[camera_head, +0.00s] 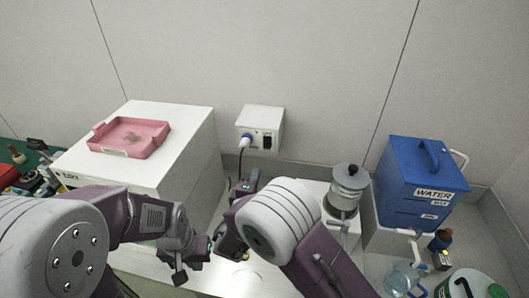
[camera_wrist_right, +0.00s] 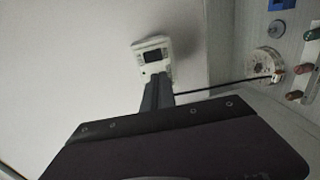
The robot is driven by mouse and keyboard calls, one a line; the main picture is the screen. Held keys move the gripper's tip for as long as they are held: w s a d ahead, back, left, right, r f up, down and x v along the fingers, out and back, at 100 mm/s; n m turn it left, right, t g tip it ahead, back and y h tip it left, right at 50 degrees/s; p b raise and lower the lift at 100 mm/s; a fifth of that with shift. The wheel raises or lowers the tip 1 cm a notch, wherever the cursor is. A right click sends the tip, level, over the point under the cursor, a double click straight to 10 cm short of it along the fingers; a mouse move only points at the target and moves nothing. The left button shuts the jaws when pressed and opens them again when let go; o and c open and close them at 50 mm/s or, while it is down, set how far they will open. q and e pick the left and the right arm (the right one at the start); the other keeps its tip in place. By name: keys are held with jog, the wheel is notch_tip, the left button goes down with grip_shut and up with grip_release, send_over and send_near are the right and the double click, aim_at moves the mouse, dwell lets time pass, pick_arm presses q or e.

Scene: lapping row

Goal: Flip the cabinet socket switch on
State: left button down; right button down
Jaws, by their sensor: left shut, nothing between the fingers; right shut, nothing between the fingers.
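The cabinet socket is a white box (camera_head: 274,118) on the back wall. In the right wrist view the socket box (camera_wrist_right: 166,44) appears turned sideways, with the dark switch (camera_wrist_right: 152,56) uncovered. Its set position cannot be told. My right gripper (camera_head: 250,180) is shut and empty, just below and in front of the socket; its fingers (camera_wrist_right: 157,92) hide the plug side. My left gripper (camera_head: 203,252) is shut and empty, lower and to the left.
A black cable (camera_wrist_right: 225,86) runs from the socket side to the equipment. A white cabinet (camera_head: 180,125) carrying a pink tray (camera_head: 156,148) stands left. A grey canister (camera_head: 347,186) and blue water tank (camera_head: 405,170) stand right. The wall around the socket is clear.

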jog(key=p, duration=0.6)
send_near(267, 147)
jog(key=x, duration=0.5)
jog(key=shift+w+d+r, duration=0.1)
jog(key=shift+w+r, duration=0.05)
jog(key=shift+w, duration=0.1)
jog(key=shift+w+d+f, duration=0.1)
jog(key=shift+w+f, duration=0.15)
jog(key=shift+w, duration=0.45)
